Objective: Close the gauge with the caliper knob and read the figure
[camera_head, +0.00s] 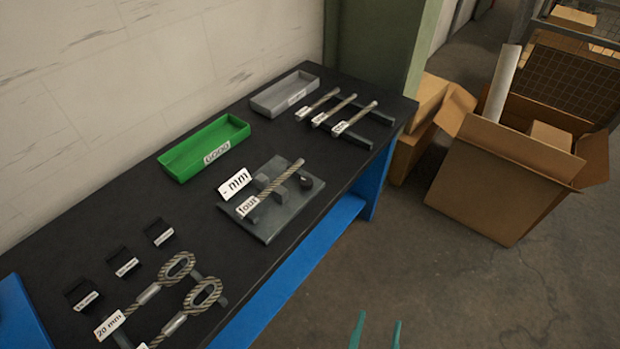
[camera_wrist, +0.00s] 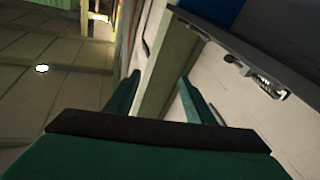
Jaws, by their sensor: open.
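The gauge (camera_head: 266,225) is a grey plate with dark blocks on the black bench top. A piece of rope (camera_head: 284,177) labelled "four" lies across its blocks. A white display (camera_head: 234,184) on the gauge reads "- mm". A small dark round part, apparently the caliper knob (camera_head: 305,182), sits at the gauge's right side. My gripper (camera_head: 377,333) is open, its two teal fingertips showing at the bottom edge, in front of the bench and apart from the gauge. Its fingers also show in the wrist view (camera_wrist: 160,98), with nothing between them.
On the bench (camera_head: 100,240) stand a green tray (camera_head: 188,165), a grey tray (camera_head: 272,108), a rack with several rope pieces (camera_head: 333,109), small black holders (camera_head: 120,258) and looped ropes (camera_head: 176,268). Cardboard boxes (camera_head: 492,195) stand on the floor at right. The floor before the bench is clear.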

